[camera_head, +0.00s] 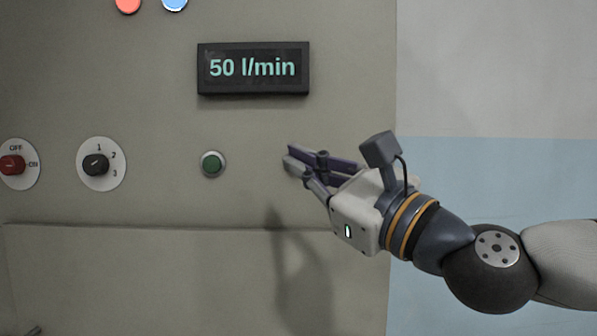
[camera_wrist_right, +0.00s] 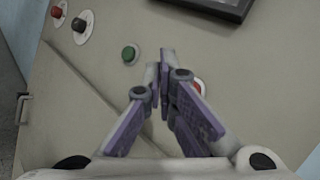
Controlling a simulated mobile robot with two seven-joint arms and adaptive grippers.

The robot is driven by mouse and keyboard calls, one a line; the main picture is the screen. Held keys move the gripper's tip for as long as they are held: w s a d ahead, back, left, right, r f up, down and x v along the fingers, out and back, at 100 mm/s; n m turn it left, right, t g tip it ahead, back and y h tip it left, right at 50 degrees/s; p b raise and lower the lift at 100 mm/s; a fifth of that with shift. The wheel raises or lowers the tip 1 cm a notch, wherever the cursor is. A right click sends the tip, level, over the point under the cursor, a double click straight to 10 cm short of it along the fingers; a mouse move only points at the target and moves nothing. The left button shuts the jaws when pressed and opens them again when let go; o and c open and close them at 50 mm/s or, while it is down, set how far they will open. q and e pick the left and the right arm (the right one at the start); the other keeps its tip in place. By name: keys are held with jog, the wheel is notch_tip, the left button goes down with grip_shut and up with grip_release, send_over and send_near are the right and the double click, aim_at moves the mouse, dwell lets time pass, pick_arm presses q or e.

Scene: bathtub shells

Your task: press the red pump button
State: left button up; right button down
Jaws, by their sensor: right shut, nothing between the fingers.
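In the wrist view the red button (camera_wrist_right: 197,87) with its pale ring sits on the panel, partly hidden behind one finger of my right gripper (camera_wrist_right: 162,68). In the head view the button does not show; my gripper covers that part of the panel. My right gripper (camera_head: 290,157) is shut and empty, its fingers pointing left towards the panel, to the right of the green button (camera_head: 212,164). I cannot tell whether the fingertips touch the panel. My left gripper is not in view.
The panel (camera_head: 340,70) carries a "50 l/min" display (camera_head: 253,68), a black selector knob (camera_head: 96,165), a red OFF/ON switch (camera_head: 12,165), an orange-red lamp (camera_head: 128,4) and a blue lamp (camera_head: 174,3). A handle (camera_wrist_right: 22,107) shows at the wrist view's left.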

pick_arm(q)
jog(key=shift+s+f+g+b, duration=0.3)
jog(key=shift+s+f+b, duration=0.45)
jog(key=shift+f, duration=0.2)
pick_arm(e)
jog(key=shift+w, duration=2.4)
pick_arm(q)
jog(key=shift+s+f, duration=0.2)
pick_arm(e)
jog(key=shift+w, duration=0.45)
